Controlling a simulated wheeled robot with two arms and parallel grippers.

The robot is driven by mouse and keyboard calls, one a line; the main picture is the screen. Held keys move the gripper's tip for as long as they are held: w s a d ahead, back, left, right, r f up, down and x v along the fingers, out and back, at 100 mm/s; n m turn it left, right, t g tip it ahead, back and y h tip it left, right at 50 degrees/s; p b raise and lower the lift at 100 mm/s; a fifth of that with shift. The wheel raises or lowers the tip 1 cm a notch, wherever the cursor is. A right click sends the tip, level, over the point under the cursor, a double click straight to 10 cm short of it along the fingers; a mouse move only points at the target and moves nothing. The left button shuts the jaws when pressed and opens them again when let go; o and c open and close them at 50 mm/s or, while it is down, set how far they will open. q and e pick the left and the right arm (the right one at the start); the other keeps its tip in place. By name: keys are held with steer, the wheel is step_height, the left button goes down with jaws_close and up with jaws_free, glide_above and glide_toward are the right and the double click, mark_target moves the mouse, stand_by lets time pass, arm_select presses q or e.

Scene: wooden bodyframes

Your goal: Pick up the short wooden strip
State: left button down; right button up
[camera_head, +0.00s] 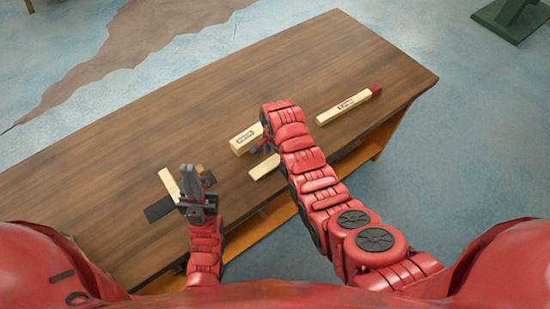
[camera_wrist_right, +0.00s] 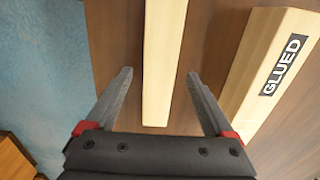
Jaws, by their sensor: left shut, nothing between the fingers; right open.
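A plain pale wooden strip (camera_head: 264,167) lies on the table near its front edge, partly hidden by my right arm in the head view. In the right wrist view a plain strip (camera_wrist_right: 163,60) runs up the picture between the fingertips. My right gripper (camera_wrist_right: 158,85) is open over its near end and not closed on it; the height gap is hard to tell. In the head view the right gripper (camera_head: 262,147) is mostly hidden by its own wrist. My left gripper (camera_head: 188,172) is shut and empty, beside another pale strip (camera_head: 169,184).
A thicker block labelled "GLUED" (camera_wrist_right: 275,65) lies right of the right gripper; a labelled block (camera_head: 245,139) also shows in the head view. A labelled, red-ended strip (camera_head: 343,107) lies further right. A black piece (camera_head: 158,208) is by the left gripper. The table's (camera_head: 110,150) far left is clear.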

steer(key=shift+f, duration=0.55)
jaws_close()
